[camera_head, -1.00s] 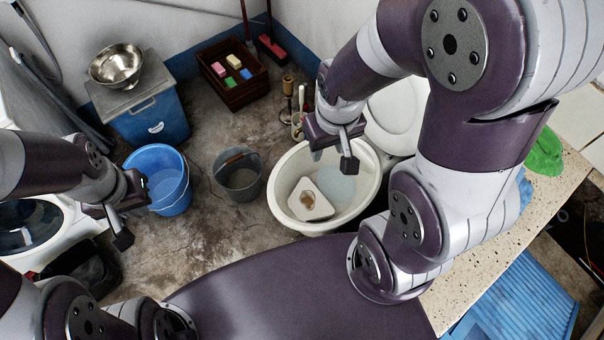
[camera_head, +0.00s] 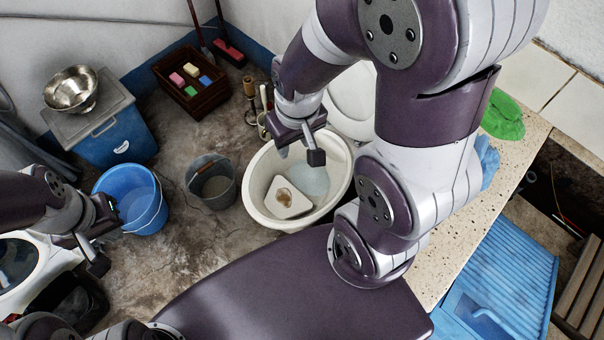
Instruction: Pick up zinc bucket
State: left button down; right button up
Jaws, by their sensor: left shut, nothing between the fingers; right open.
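The zinc bucket (camera_head: 213,183) is a grey metal pail with a brown wooden grip on its handle. It stands upright on the stone floor between the blue bucket and the white tub. My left gripper (camera_head: 108,245) is shut and empty, in front of and below the blue bucket in the picture, well left of the zinc bucket. My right gripper (camera_head: 299,152) is open and appears over the back of the white tub, right of the zinc bucket. Neither gripper touches the zinc bucket.
A blue plastic bucket (camera_head: 131,204) stands left of the zinc bucket. The white tub (camera_head: 256,207) holds a pale board. Behind are a blue cooler (camera_head: 124,140) bearing a steel bowl (camera_head: 71,91) and a wooden crate (camera_head: 205,101). A speckled counter (camera_head: 440,248) lies right.

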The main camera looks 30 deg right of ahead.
aim_at(210, 177)
jog(key=i+j, duration=0.35)
jog(key=j, duration=0.15)
jog(key=i+j, duration=0.35)
jog(key=i+j+z, duration=0.1)
jog(key=i+j, duration=0.25)
jog(key=j, duration=0.25)
jog(key=i+j+z, duration=0.1)
jog(key=z, duration=2.1)
